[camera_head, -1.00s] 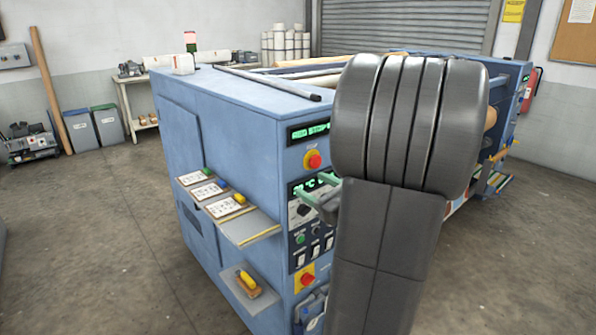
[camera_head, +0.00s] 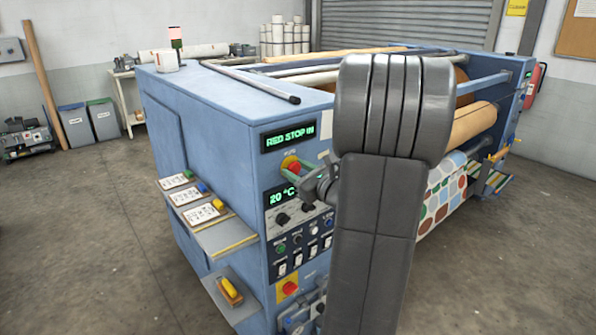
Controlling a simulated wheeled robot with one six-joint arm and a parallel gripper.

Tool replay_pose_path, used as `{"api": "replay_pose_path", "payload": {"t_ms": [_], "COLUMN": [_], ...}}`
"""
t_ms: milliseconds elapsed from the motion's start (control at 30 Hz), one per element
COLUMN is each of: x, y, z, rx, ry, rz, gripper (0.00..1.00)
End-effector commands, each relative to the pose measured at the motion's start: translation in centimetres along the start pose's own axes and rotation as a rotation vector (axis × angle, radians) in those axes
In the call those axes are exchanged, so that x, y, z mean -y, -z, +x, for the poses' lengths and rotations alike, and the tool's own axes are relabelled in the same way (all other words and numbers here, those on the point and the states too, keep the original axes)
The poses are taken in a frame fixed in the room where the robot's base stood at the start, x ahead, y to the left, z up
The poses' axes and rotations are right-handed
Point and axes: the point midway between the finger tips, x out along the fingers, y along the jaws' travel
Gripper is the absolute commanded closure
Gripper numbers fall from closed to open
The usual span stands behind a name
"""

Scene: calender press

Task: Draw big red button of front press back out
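The front press (camera_head: 217,110) is a big blue machine with a control panel on its near end. Its upper big red button (camera_head: 291,162) sits on a yellow plate under a green display reading "RED STOP IN". My gripper (camera_head: 297,176) is at the panel, with its pale green fingers pointing left. The fingertips are at the button's lower right side and overlap it in this view. The fingers look apart; I cannot tell whether they touch the button. My dark arm link hides the panel's right side.
A second red button (camera_head: 290,287) on a yellow plate sits low on the panel. Below the 20 °C display are knobs and switches. A shelf with cards (camera_head: 228,233) and a lower shelf with a yellow-handled brush (camera_head: 229,291) jut out left.

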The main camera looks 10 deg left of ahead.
Motion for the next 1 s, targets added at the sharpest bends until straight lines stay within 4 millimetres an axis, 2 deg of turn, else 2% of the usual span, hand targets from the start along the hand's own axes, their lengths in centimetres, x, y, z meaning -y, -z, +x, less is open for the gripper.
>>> {"api": "replay_pose_path", "payload": {"t_ms": [33, 167, 200, 500, 700, 733, 800, 833, 1000], "x": [0.0, 0.0, 0.0, 0.0, 0.0, 0.0, 0.0, 0.0, 0.0], "y": [0.0, 0.0, 0.0, 0.1, 0.0, 0.0, 0.0, 0.0, 0.0], "z": [0.0, 0.0, 0.0, -1.9, -1.9, -1.9, -1.9, -1.9, -1.8], "rx": [0.000, 0.000, 0.000, 0.000, -0.001, -0.001, -0.001, -0.001, 0.000], "ry": [0.000, 0.000, 0.000, 0.001, -0.001, -0.001, -0.001, -0.001, 0.000], "rz": [0.000, 0.000, 0.000, -0.001, 0.000, 0.000, 0.000, 0.000, 0.000], "gripper": [0.72, 0.98, 1.00, 1.00, 1.00, 0.60, 0.46, 0.41, 0.41]}}
